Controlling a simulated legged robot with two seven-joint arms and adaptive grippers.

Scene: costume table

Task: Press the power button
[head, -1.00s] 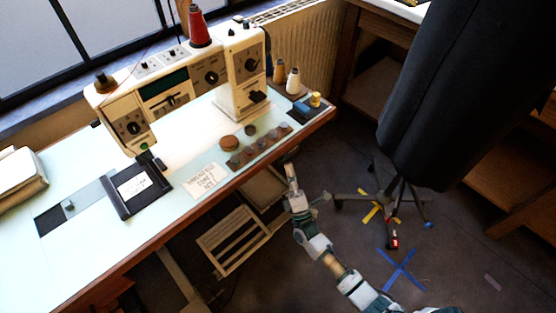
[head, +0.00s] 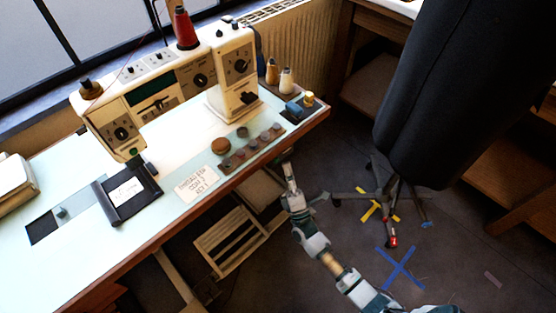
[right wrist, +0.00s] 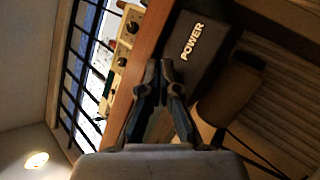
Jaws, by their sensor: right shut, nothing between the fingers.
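A dark panel with the white word POWER (right wrist: 190,42) shows in the right wrist view, under the wooden table edge. A brown rounded cylinder (right wrist: 228,94) sits beside it; I cannot tell whether it is the power button. My right gripper (right wrist: 160,72) is shut and empty, its fingertips pointing toward the table edge, just left of and below the panel in that view. In the head view my right gripper (head: 288,167) is beside the table's front edge, over the floor side. The panel is hidden from the head view. My left gripper is not in view.
A cream sewing machine (head: 195,80) with a red thread cone (head: 185,28) stands on the pale table (head: 85,270). Buttons, spools and a paper card (head: 198,184) lie near its front edge. A dark dress form (head: 445,90) on a wheeled stand is at right.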

